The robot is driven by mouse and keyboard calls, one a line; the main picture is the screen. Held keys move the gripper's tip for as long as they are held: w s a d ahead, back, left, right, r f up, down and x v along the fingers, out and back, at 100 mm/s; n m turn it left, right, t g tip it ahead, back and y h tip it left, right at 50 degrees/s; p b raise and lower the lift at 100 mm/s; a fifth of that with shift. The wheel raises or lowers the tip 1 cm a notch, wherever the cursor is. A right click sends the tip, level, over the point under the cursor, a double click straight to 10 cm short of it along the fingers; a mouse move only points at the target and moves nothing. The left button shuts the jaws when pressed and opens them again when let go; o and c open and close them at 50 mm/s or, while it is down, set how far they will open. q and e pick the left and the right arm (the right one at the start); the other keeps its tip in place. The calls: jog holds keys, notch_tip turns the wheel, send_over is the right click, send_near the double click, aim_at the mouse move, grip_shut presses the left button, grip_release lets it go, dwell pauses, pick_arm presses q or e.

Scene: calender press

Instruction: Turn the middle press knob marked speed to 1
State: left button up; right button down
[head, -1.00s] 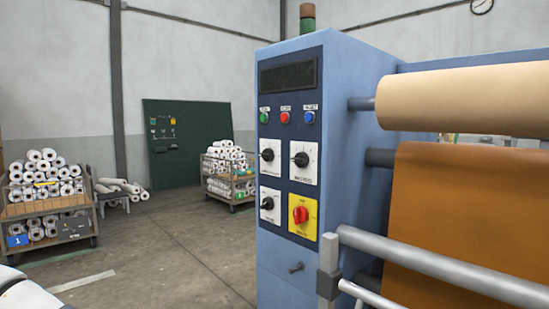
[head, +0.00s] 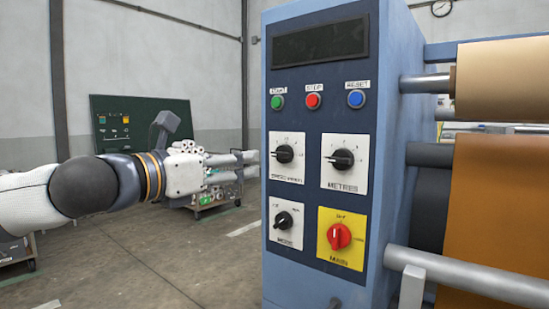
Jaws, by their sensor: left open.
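The press control panel (head: 318,180) is dark blue on the blue press cabinet. The speed knob (head: 286,154) is black on a white dial plate at the panel's middle left. Its pale mark seems to point left; the dial figures are too small to read. My left gripper (head: 250,162) comes in from the left with its fingers toward the cabinet's left edge. It is open and empty, level with the speed knob and apart from it by a short gap in the picture. My right gripper is not in view.
The metres knob (head: 341,159) is right of the speed knob, the mode knob (head: 284,219) below it, and the red mains switch (head: 339,236) lower right. Green, red and blue buttons sit above. Rollers (head: 470,280) stand at the right. A cart of rolls (head: 212,190) is behind my gripper.

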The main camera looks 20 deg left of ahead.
aim_at(278, 155)
pick_arm(q)
jog(key=x, duration=1.2)
jog(key=shift+s+d, duration=0.1)
jog(key=shift+d, duration=0.1)
jog(key=shift+c, duration=0.6)
jog(key=c, duration=1.1)
